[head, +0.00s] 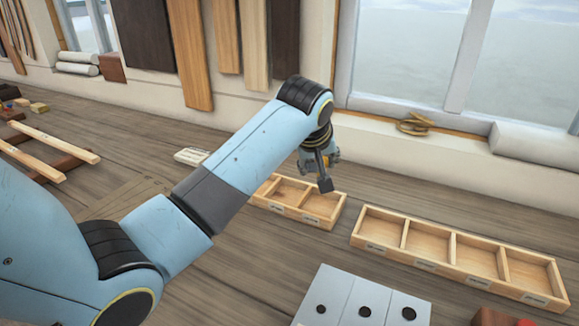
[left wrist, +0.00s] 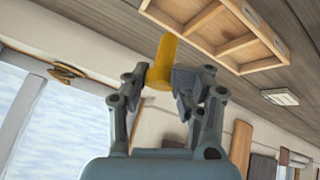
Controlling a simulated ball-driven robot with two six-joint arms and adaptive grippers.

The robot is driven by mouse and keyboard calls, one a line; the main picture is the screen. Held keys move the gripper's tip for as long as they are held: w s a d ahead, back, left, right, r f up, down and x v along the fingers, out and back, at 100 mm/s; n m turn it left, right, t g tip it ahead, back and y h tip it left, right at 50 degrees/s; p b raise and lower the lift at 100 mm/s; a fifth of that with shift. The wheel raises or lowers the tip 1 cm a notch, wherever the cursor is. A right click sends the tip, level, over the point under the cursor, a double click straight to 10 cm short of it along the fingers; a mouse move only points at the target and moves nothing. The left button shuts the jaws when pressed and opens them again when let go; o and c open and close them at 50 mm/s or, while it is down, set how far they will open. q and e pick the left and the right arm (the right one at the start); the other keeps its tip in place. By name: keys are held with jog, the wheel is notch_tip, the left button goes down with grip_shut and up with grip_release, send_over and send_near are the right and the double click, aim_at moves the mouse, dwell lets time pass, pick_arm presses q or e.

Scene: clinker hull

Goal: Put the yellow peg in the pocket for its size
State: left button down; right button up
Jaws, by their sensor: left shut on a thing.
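The yellow peg (left wrist: 163,60) is between the fingertips of my left gripper (left wrist: 161,80) in the left wrist view. The gripper is shut on it, and the peg sticks out past the tips. A longer wooden tray (head: 412,262) with several labelled pockets lies to the right. The pockets that show look empty. My right gripper is not in view.
A grey plate (head: 338,285) with three dark round holes of differing size lies at the front. A red-brown block (head: 490,317) is at the bottom right. Wooden strips (head: 55,142) lie far left.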

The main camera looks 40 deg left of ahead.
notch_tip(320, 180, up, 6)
jog(key=p, duration=0.4)
pick_arm(q)
notch_tip(320, 180, down, 6)
jog(key=w+a+n+y+b, duration=0.1)
jog(key=w+a+b, duration=0.1)
jog(key=b, duration=0.4)
jog(key=shift+a+n+b, duration=0.4)
jog(key=c, duration=0.7)
grip_release()
jog(key=shift+f, duration=0.1)
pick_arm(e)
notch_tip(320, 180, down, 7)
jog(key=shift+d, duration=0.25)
pick_arm(q)
jog(key=v, duration=1.2)
jog(key=shift+w, duration=0.2)
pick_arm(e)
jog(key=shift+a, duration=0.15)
